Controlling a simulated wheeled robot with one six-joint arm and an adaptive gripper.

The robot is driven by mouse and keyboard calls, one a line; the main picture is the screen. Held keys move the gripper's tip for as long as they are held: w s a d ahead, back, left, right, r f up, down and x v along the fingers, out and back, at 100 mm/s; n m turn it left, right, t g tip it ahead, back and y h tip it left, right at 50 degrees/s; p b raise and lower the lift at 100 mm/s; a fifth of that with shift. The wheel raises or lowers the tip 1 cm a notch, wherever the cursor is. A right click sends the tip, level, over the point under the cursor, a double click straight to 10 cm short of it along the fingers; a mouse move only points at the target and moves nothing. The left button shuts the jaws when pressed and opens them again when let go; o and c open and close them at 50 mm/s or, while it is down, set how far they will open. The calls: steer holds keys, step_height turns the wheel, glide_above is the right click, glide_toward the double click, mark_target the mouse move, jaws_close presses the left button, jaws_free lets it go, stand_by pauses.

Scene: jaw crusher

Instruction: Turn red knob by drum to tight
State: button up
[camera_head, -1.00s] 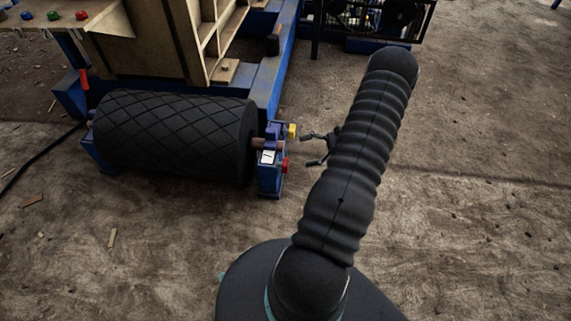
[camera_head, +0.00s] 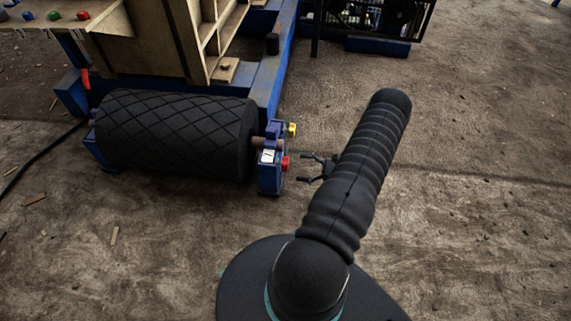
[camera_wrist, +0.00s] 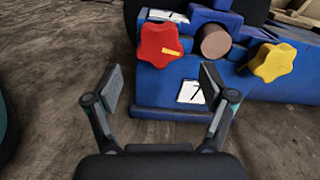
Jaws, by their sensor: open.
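The red knob (camera_head: 286,163) sits on the right face of the blue bracket (camera_head: 270,176) at the right end of the black drum (camera_head: 175,135). In the wrist view the red knob (camera_wrist: 160,46) is star-shaped with an orange-yellow mark on its right side. My gripper (camera_head: 302,167) is just right of the red knob in the head view, apart from it. In the wrist view my gripper (camera_wrist: 160,84) is open and empty, its fingers spread below the knob. A white label with a dark line (camera_wrist: 190,92) shows between the fingers. Nothing hides the knob.
A yellow knob (camera_wrist: 273,62) is on the same bracket, right of the round brown shaft end (camera_wrist: 215,41). It also shows in the head view (camera_head: 292,129). A blue frame (camera_head: 278,75) stands behind. The ground right of the bracket is open.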

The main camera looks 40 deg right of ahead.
mark_target(285, 165)
steer(key=x, duration=0.6)
steer(key=shift+w+a, duration=0.15)
steer(key=shift+a, duration=0.05)
steer(key=c, duration=1.2)
